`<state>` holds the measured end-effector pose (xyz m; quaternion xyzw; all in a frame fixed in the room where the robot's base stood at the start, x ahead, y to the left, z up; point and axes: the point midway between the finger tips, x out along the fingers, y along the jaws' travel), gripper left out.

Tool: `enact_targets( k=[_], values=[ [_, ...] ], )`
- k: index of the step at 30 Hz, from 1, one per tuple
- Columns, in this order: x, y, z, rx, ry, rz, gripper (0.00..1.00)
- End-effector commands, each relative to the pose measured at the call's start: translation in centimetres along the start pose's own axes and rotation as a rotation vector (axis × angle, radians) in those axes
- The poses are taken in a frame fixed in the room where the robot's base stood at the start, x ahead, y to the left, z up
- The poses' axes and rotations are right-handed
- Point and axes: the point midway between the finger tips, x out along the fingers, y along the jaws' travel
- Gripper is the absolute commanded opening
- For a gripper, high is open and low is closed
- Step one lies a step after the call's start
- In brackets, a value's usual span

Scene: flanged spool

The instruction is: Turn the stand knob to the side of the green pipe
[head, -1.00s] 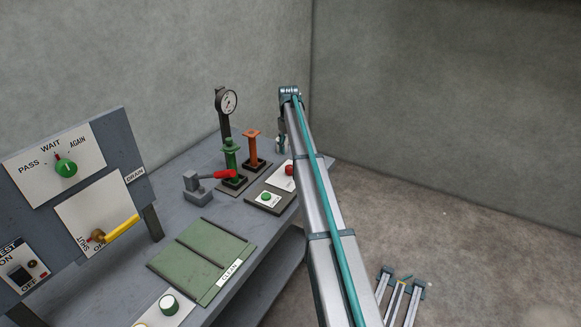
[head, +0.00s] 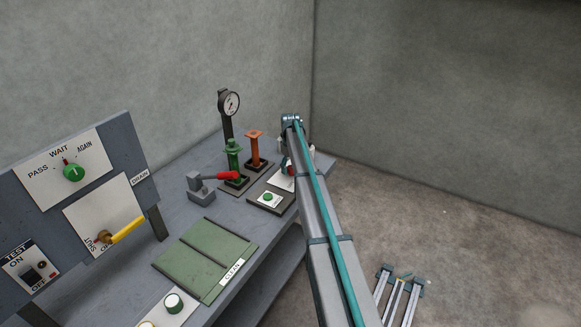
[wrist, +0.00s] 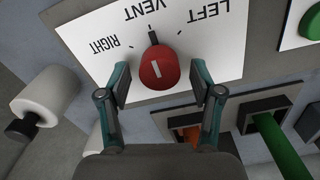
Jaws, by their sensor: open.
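The red stand knob (wrist: 158,70) sits on a white plate (wrist: 95,35) marked RIGHT, VENT and LEFT, upside down in the wrist view. Its dark pointer tip is toward the VENT mark. My gripper (wrist: 161,74) is open, one finger on each side of the knob; I cannot tell whether they touch it. The green pipe (wrist: 268,138) is at lower right, on the LEFT-label side. The orange pipe (wrist: 188,134) is nearer the middle. In the head view the green pipe (head: 233,157) stands left of the orange pipe (head: 254,148); my arm mostly hides the knob.
A red-handled clamp (head: 203,188), a green button box (head: 268,198) and a green tray (head: 205,255) are on the bench. A pressure gauge (head: 229,104) stands behind. A control panel (head: 75,190) is at left. A white cylinder (wrist: 50,92) is left in the wrist view.

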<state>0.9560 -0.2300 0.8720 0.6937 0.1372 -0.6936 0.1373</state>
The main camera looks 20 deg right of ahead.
Motion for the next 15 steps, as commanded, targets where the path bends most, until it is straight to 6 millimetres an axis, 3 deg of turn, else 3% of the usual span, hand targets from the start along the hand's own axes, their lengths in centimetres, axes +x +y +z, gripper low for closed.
enact_targets(
  k=[2,12,15],
  values=[
    [0.0,0.0,0.0,0.0,0.0,0.0,0.65],
    [-0.01,-0.01,0.0,0.0,0.0,0.0,0.09],
    [-0.01,0.0,0.0,0.001,0.0,0.0,0.05]
  ],
)
